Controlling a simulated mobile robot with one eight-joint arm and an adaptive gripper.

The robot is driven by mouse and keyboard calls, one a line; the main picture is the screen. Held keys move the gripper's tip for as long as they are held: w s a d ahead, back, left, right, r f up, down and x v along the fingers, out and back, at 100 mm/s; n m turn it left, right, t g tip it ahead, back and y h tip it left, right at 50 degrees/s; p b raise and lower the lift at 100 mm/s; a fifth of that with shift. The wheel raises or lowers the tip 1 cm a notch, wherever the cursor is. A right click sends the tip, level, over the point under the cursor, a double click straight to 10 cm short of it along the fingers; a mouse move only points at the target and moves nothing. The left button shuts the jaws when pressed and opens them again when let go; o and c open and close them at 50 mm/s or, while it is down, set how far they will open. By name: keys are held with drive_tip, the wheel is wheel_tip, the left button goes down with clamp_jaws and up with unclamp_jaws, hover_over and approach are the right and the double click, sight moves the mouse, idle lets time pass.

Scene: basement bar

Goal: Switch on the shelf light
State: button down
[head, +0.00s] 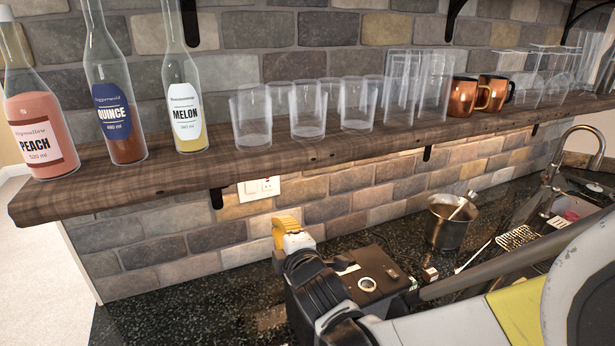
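A white wall plate (259,188) with what look like switches or sockets is on the brick wall just under the wooden shelf (330,150). Its details are too small to read. My gripper (291,236) is below and slightly right of the plate, apart from it in the picture. Its yellow and white tip points up toward the wall; I cannot tell whether the fingers are open or shut. No light fixture is clearly visible under the shelf, but warm light falls on the bricks (395,180) below it.
Peach (40,130), quince (118,120) and melon (185,115) bottles, several clear glasses (308,115) and copper mugs (465,97) line the shelf above. A metal pot (449,225) and a sink tap (575,150) are at right. Dark counter (170,312) at left is clear.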

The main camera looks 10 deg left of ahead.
drive_tip(key=s+d+m+g+h+b, duration=0.1)
drive_tip(key=s+d+m+h, duration=0.2)
drive_tip(key=d+m, duration=0.55)
drive_tip(key=s+d+m+g+h+b, duration=0.1)
drive_tip(key=s+d+m+h, duration=0.15)
drive_tip(key=d, duration=1.05)
drive_tip(key=s+d+f+m+g+h, duration=0.1)
drive_tip(key=s+d+f+m+g, duration=0.1)
drive_tip(key=s+d+m, duration=0.3)
drive_tip(key=s+d+f+m+g+h+b, duration=0.1)
drive_tip(key=s+d+f+m+g, duration=0.2)
drive_tip(key=s, duration=0.8)
drive_tip(key=d+f+m, duration=0.2)
drive_tip(key=d+m, duration=0.1)
drive_tip(key=shift+s+d+m, duration=0.3)
drive_tip(key=shift+s, duration=0.1)
